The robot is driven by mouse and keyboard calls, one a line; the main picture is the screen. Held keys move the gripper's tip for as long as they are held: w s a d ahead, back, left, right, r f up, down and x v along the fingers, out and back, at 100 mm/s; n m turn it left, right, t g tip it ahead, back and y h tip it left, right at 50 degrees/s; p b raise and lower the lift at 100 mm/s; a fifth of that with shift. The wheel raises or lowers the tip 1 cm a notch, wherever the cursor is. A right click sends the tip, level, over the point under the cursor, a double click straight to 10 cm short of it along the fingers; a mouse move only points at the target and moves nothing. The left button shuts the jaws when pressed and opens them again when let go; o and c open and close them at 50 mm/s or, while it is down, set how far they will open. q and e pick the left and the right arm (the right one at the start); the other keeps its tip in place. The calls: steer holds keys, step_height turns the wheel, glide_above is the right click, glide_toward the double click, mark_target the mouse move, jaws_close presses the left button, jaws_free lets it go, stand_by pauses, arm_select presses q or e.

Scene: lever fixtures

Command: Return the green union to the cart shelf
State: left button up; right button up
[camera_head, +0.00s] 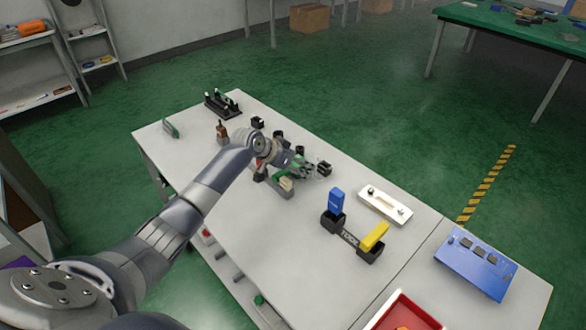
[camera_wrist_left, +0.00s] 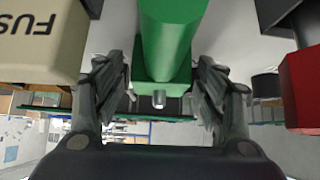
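The green union (camera_wrist_left: 170,45) shows large in the left wrist view, a thick cylinder with a squarer block and a small metal stub at its lower end. In the head view my left gripper (camera_head: 303,168) is low over the middle of the white table (camera_head: 270,250), partly hiding green parts there. The lower cart shelf is mostly hidden under the tabletop. My right gripper is not in view.
A cream block (camera_wrist_left: 40,35) marked with letters and a red block (camera_wrist_left: 303,88) flank the gripper closely. A holder with blue (camera_head: 336,200) and yellow (camera_head: 375,236) handles, a white plate (camera_head: 385,205) and a blue panel (camera_head: 475,262) stand rightward. The front tabletop is clear.

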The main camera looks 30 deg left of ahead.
arm_select(q)
steer(key=c, duration=1.2)
steer(key=shift+c, duration=0.2)
